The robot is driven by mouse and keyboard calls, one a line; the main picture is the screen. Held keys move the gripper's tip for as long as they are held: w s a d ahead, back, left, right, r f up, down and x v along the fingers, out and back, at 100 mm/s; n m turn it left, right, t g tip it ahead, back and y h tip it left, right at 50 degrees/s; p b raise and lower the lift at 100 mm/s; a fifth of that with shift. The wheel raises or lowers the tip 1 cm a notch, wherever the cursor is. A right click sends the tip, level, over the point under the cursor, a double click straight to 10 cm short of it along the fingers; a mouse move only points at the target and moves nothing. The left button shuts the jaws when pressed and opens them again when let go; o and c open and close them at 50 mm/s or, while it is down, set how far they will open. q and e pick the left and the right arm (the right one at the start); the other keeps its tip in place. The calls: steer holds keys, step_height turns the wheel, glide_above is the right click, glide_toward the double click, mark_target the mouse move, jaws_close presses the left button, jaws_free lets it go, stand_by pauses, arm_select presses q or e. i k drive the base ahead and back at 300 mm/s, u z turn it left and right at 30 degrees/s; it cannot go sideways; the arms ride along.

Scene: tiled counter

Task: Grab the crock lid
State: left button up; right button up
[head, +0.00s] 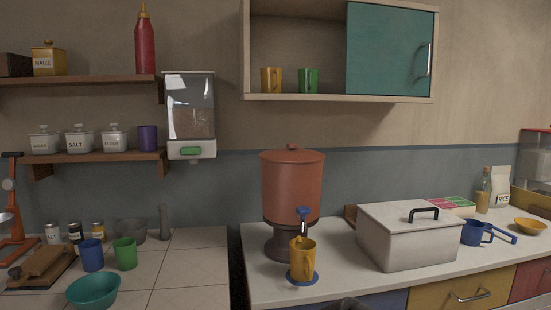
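The crock (291,192) is a large reddish-brown vessel on a dark pedestal, standing on the right-hand counter near its left end. Its lid (292,156) is the same reddish brown, with a small round knob (292,147) on top. The lid sits level on the crock's rim and looks closed. A blue tap (303,212) is on the crock's front. Neither of my grippers can be made out in the head view, and nothing is touching the lid.
A yellow mug (303,259) stands on a blue coaster (303,281) below the tap. A grey lidded box (409,236) is to the right. A wall cabinet (340,98) hangs above the crock, with clear space between. A grain dispenser (190,115) hangs at upper left.

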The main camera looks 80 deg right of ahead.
mark_target(292, 154)
steer(key=k, duration=1.05)
steer(key=z, duration=1.75)
steer(key=i, duration=0.45)
steer(key=u, duration=0.05)
